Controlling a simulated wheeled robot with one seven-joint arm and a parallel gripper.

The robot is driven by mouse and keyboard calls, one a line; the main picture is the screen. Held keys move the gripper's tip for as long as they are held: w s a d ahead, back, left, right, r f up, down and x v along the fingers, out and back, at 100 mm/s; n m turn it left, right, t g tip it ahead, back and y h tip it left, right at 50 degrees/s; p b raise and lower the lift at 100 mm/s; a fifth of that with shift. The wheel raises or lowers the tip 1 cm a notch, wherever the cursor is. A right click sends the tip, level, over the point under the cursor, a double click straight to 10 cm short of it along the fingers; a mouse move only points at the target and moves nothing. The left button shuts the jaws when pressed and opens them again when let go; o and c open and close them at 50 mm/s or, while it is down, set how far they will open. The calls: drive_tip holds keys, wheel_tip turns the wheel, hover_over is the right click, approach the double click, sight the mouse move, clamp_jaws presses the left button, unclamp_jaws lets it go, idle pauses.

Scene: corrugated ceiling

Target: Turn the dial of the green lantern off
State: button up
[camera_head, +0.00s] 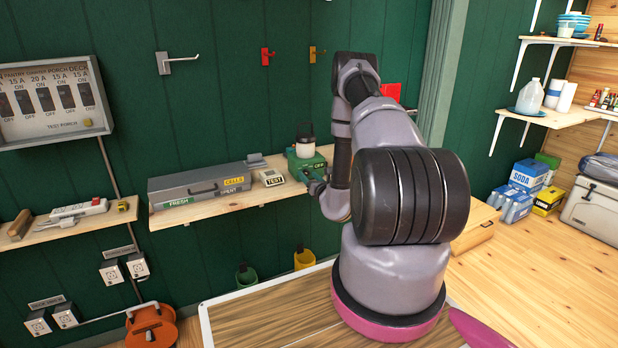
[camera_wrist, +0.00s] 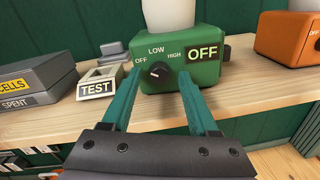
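The green lantern (camera_head: 306,160) stands upright on the wooden wall shelf, with a pale globe and a dark top. In the wrist view its green base (camera_wrist: 208,73) faces me, with OFF, LOW and HIGH marked around a black dial (camera_wrist: 158,72) and a larger OFF label to the right. The dial's white mark is small, and I cannot tell surely which setting it points to. My gripper (camera_wrist: 158,82) is open, its two teal fingers spread to the left and right of the dial, with nothing between them. Whether they touch the lantern is unclear.
A TEST box (camera_wrist: 99,84) and a grey CELLS/SPENT case (camera_wrist: 35,82) stand left of the lantern. An orange lantern-like object (camera_wrist: 287,40) stands to its right. The shelf's front edge (camera_wrist: 240,105) runs beneath the fingers. Hooks (camera_head: 267,56) are on the green wall above.

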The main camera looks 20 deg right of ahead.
drive_tip(key=s, duration=1.1)
drive_tip(key=shift+a, duration=0.2)
drive_tip(key=shift+w, duration=0.1)
